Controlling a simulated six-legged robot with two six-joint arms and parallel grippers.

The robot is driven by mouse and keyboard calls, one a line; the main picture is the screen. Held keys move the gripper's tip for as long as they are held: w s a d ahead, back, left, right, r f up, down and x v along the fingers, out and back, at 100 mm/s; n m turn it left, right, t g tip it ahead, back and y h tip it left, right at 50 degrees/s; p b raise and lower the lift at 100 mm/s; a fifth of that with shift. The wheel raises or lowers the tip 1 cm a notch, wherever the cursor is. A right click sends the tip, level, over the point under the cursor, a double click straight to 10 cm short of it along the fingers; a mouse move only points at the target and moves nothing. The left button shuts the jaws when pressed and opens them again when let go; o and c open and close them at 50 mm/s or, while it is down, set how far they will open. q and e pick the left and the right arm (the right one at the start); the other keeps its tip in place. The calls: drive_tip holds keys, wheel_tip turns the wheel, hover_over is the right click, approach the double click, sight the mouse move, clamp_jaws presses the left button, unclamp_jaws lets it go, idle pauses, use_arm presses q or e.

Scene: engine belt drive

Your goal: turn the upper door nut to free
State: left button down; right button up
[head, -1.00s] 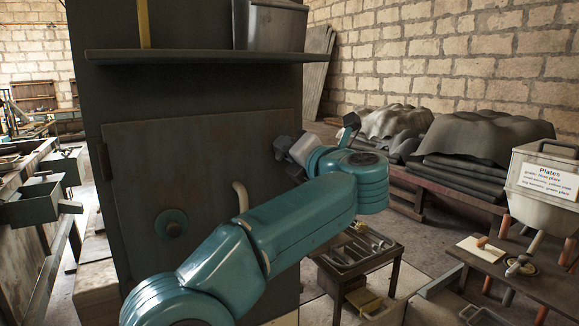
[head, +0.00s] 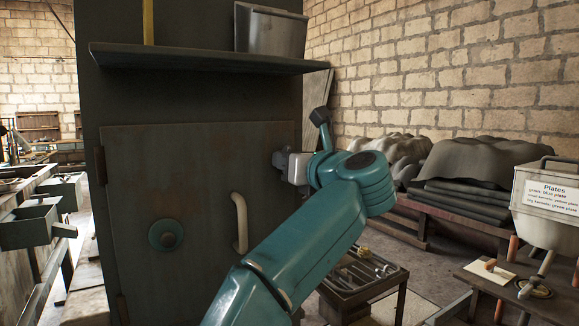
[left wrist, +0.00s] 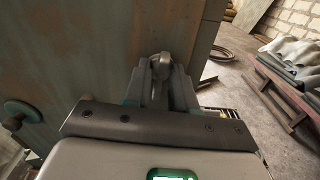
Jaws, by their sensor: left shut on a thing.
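The grey-green cabinet door (head: 200,190) is shut, with a pale curved handle (head: 240,222) and a round teal knob (head: 166,235). My left gripper (head: 279,160) is at the door's upper right edge, at the upper door nut. In the left wrist view, the two fingers of the left gripper (left wrist: 160,78) are shut on the upper door nut (left wrist: 160,62), whose rounded metal top shows between them. The rest of the nut is hidden by the fingers, and in the head view the gripper hides it. My right gripper is in neither view.
A shelf (head: 205,60) with a grey bin (head: 270,32) juts out above the door. A small tool table (head: 362,275) stands below my left arm. Covered piles (head: 480,152) lie on a bench to the right. A labelled plate container (head: 545,205) stands at far right.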

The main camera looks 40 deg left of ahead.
use_arm(q)
drive_tip(key=shift+n, duration=0.5)
drive_tip(key=c, duration=0.9)
unclamp_jaws()
drive_tip(key=b+v, duration=0.3)
drive_tip(key=v, duration=1.3)
drive_tip(key=shift+d, duration=0.1)
